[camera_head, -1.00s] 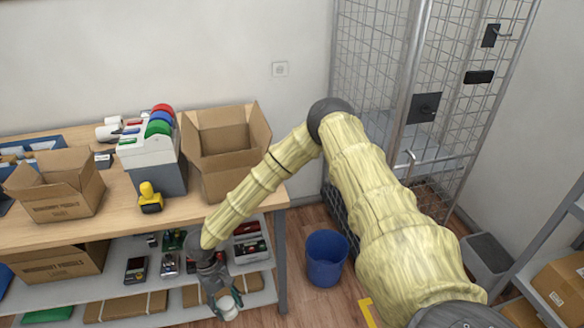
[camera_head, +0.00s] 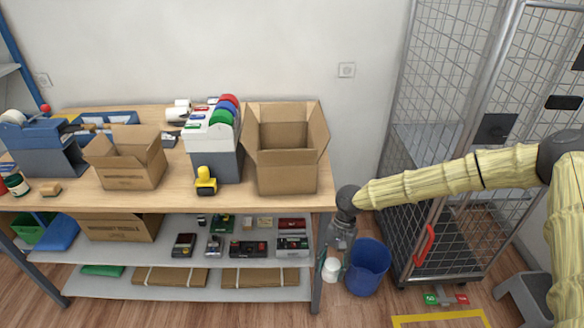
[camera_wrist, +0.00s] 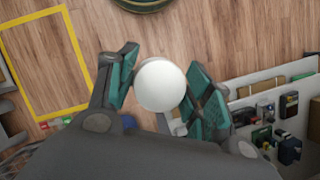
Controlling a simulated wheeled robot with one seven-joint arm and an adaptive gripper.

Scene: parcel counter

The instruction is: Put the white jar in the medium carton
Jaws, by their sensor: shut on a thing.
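My gripper (camera_head: 335,258) hangs pointing down just right of the bench's right end, beside the blue bin. It is shut on the white jar (camera_head: 331,270), whose round white top (camera_wrist: 161,86) shows between the two teal fingers (camera_wrist: 163,76) in the wrist view. Two open brown cartons stand on the bench in the head view: a smaller one (camera_head: 130,177) at left and a larger, taller one (camera_head: 287,180) at right. A third carton (camera_head: 118,228) sits on the shelf below, partly hidden by the benchtop. No visible label tells which is medium.
The blue bin (camera_head: 368,268) is close to my gripper. A wire cage (camera_head: 440,120) stands to the right. The wall side above the cartons is free.

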